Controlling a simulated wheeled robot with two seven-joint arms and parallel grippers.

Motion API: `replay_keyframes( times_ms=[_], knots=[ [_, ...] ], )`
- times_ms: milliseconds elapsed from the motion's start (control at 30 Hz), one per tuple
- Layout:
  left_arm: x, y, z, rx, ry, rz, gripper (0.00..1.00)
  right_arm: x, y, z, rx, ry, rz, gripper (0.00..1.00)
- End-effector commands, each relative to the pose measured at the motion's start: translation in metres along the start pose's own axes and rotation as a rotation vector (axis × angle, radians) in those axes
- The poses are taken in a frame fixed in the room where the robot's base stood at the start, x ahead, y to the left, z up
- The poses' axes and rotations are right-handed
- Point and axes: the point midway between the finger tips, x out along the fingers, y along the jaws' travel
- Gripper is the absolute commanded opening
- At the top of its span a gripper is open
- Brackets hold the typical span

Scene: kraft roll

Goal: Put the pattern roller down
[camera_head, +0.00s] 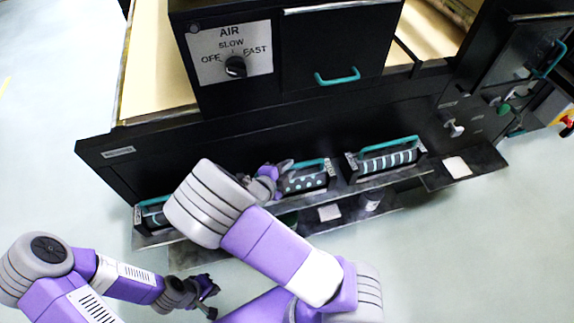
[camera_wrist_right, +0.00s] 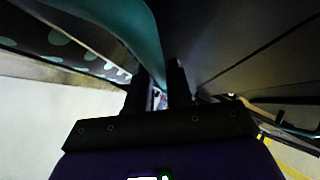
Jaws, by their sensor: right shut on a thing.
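The pattern roller with teal dots on black (camera_head: 306,182) is at the middle bay of the low shelf on the black machine's front. It looks level in or just over its holder; contact is not clear. My right gripper (camera_head: 276,171) is at the left end of this roller, shut on its teal handle (camera_head: 309,163). In the right wrist view the handle (camera_wrist_right: 140,30) runs down to my fingers (camera_wrist_right: 160,92), with the dotted roller (camera_wrist_right: 60,45) at left. My left gripper (camera_head: 210,296) is open and empty above the floor, away from the shelf.
A striped roller (camera_head: 388,161) sits in the bay to the right. Another roller (camera_head: 154,217) is at the left end, partly hidden by my right arm. An air dial (camera_head: 235,67) is above.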

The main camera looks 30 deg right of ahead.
Motion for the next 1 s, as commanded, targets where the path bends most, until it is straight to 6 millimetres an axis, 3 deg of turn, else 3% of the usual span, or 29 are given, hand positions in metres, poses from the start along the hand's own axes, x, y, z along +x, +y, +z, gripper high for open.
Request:
replay_keyframes(
  times_ms=[200,233,400,767,1000],
  knots=[
    [0.001,0.000,0.000,0.000,0.000,0.000,0.00,0.001,0.001,0.001,0.006,0.002,-0.003,0.00],
    [0.001,0.000,0.000,0.000,0.000,0.000,0.00,0.001,0.003,0.001,0.004,-0.001,0.003,0.22],
    [0.001,0.000,0.000,0.000,0.000,0.000,0.00,0.001,0.003,0.001,0.003,-0.001,0.002,0.46],
    [-0.001,0.001,0.000,0.000,0.000,0.000,0.00,-0.004,0.002,0.002,0.003,-0.003,0.002,0.46],
    [-0.016,0.006,0.001,0.000,0.000,0.000,0.00,-0.047,-0.001,0.001,0.002,-0.006,0.000,0.46]
  ],
)
